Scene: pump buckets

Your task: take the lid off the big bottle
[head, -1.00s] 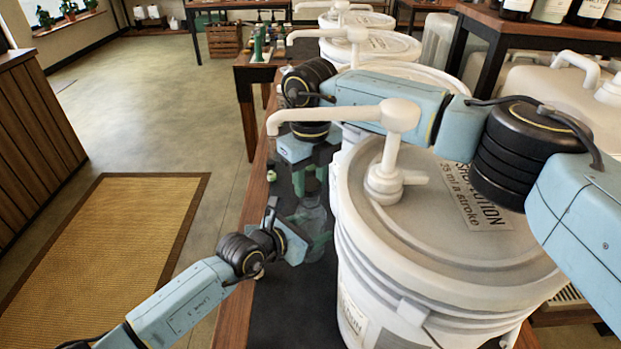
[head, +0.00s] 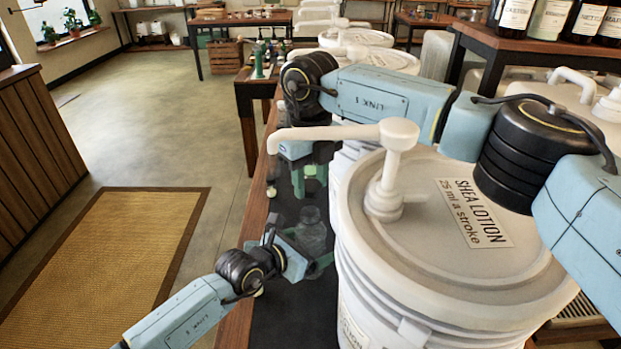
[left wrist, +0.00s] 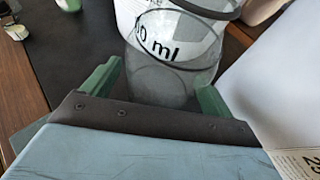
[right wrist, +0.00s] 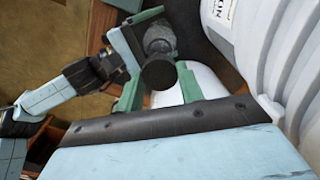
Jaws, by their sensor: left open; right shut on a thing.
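The big bottle (head: 311,235) is clear and stands upright on the dark mat beside the large white bucket.
The white shea lotion bucket (head: 440,265) stands close on the right, its pump spout (head: 320,135) reaching left near my right wrist. More pump buckets (head: 375,60) stand behind. The floor to the left is open.

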